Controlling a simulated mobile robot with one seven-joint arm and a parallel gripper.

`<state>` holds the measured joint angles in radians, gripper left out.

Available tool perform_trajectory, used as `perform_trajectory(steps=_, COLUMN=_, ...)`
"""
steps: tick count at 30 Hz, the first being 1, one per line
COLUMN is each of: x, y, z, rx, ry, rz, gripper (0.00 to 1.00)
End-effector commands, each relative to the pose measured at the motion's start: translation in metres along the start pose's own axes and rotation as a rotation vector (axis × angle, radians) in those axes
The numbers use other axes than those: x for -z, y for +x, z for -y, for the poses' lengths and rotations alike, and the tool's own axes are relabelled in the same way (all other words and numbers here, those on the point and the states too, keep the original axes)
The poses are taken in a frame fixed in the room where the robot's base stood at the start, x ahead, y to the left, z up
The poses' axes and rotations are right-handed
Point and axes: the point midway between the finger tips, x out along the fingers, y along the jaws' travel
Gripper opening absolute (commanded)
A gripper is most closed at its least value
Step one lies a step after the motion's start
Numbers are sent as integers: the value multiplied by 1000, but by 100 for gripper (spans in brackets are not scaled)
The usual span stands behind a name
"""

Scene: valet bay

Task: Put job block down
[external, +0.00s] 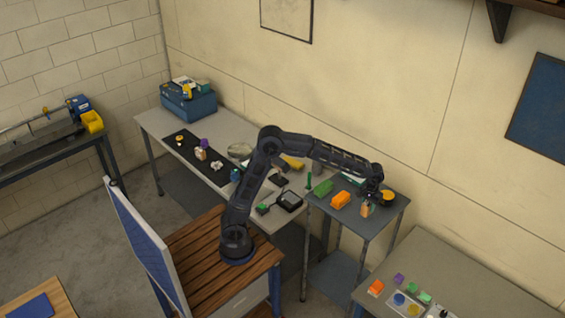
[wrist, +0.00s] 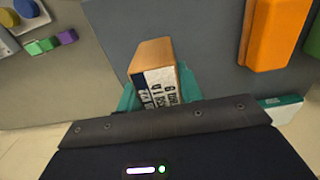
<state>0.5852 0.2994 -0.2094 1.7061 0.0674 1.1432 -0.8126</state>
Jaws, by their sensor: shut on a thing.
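The job block (wrist: 158,72) is a small tan wooden block with a printed white and dark label on one face. In the wrist view it sits between the teal fingertips of my gripper (wrist: 160,95), which is shut on it. In the external view the block (external: 366,210) shows below my gripper (external: 370,200), over the front right part of the small grey table (external: 368,228). I cannot tell whether the block touches the tabletop. Its lower part is hidden in the wrist view.
An orange block (external: 341,199) and a green block (external: 323,187) stand left of my gripper. Another table (external: 470,275) with small coloured pieces stands at the lower right. The small table's front is bare.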

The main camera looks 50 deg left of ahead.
Motion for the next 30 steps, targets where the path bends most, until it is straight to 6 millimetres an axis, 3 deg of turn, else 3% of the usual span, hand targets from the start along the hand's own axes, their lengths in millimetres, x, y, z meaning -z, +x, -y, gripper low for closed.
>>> perform_trajectory(steps=12, x=0, y=42, z=0, rx=1, ry=0, rz=1, gripper=11)
perform_trajectory(steps=24, x=0, y=47, z=0, rx=0, ry=0, rz=0, gripper=11)
perform_trajectory(steps=25, x=0, y=46, z=0, rx=0, ry=0, rz=0, gripper=42)
perform_trajectory(steps=27, x=0, y=46, z=0, rx=0, ry=0, rz=0, gripper=56)
perform_trajectory(steps=30, x=0, y=46, z=0, rx=0, ry=0, rz=0, gripper=58)
